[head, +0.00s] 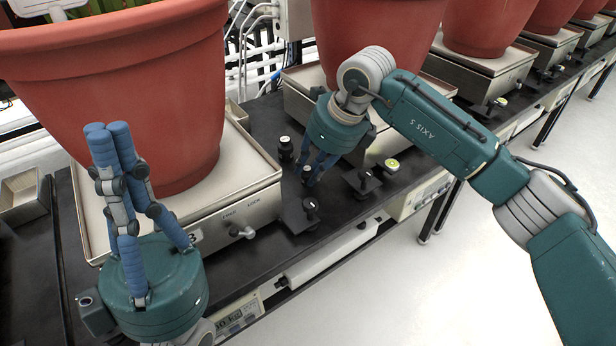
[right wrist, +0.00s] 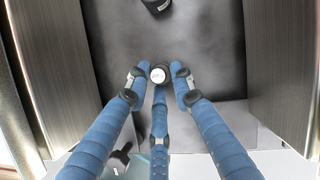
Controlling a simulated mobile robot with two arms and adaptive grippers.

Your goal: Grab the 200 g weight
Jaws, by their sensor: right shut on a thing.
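A small black weight with a pale round top (right wrist: 157,74) stands between the three blue fingertips of my right gripper (right wrist: 159,82) in the right wrist view. In the head view the same weight (head: 306,173) shows partly at the fingers of my right gripper (head: 316,172), low over the black bench. The fingers are shut on it; its marking is too small to read. A second, larger black weight (head: 285,148) stands just left of it, and its base shows at the top of the right wrist view (right wrist: 155,5). My left gripper (head: 108,130) points up, its fingertips bunched with nothing visible between them.
A large red pot (head: 130,90) stands on a steel scale (head: 215,205) beside the weights. Another pot (head: 350,40) on a scale is behind my right gripper. Black knobbed pieces (head: 300,214) (head: 362,181) lie at the bench's front edge. A yellow-topped item (head: 391,165) is to the right.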

